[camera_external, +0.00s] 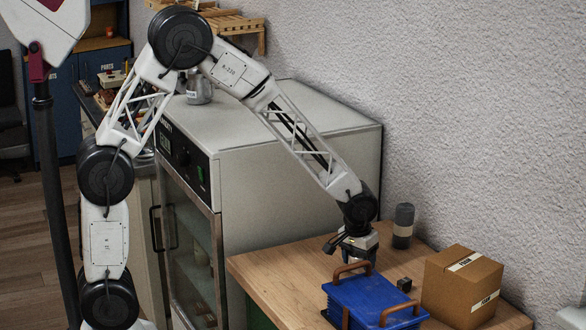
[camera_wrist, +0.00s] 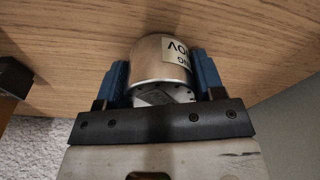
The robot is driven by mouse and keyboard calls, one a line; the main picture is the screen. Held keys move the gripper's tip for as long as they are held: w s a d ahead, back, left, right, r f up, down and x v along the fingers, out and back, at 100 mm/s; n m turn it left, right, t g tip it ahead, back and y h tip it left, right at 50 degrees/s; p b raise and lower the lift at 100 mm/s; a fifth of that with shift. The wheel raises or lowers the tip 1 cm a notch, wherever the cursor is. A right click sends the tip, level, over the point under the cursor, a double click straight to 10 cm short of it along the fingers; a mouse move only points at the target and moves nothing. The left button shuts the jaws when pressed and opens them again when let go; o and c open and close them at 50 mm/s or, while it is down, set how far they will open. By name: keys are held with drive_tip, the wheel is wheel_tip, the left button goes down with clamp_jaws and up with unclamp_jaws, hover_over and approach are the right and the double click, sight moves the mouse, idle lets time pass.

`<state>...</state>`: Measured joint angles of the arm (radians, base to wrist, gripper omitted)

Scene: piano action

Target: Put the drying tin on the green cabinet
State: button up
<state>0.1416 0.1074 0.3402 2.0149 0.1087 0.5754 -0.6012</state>
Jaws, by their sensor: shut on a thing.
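A silver tin (camera_wrist: 160,62) with a white label, its lettering upside down and cut off, is between the blue fingers of my gripper (camera_wrist: 163,82) in the wrist view. The fingers are shut on its sides. In the external view my gripper (camera_external: 352,250) is over the wooden top (camera_external: 285,275), behind the blue box. The tin cannot be made out clearly there. Whether it touches the wood I cannot tell. A strip of the green cabinet (camera_external: 259,317) shows below the wooden top's left edge.
A blue box with brown handles (camera_external: 360,298), a cardboard box (camera_external: 460,287), a small dark block (camera_external: 404,284) and a dark grey cylinder (camera_external: 403,226) stand on the wooden top. A large oven-like cabinet (camera_external: 290,185) stands left, with a metal can (camera_external: 199,92) on it. The wooden top's left part is clear.

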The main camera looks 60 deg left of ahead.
sight(356, 255)
drive_tip(key=shift+f, duration=0.15)
drive_tip(key=o, duration=1)
drive_tip(key=shift+c, duration=0.2)
drive_tip(key=r, duration=0.4)
drive_tip(key=s+r, duration=0.1)
drive_tip(key=r, duration=0.6)
drive_tip(key=shift+s+d+r, duration=0.15)
drive_tip(key=shift+d+r, duration=0.1)
drive_tip(key=shift+r, duration=0.35)
drive_tip(key=shift+s, duration=0.1)
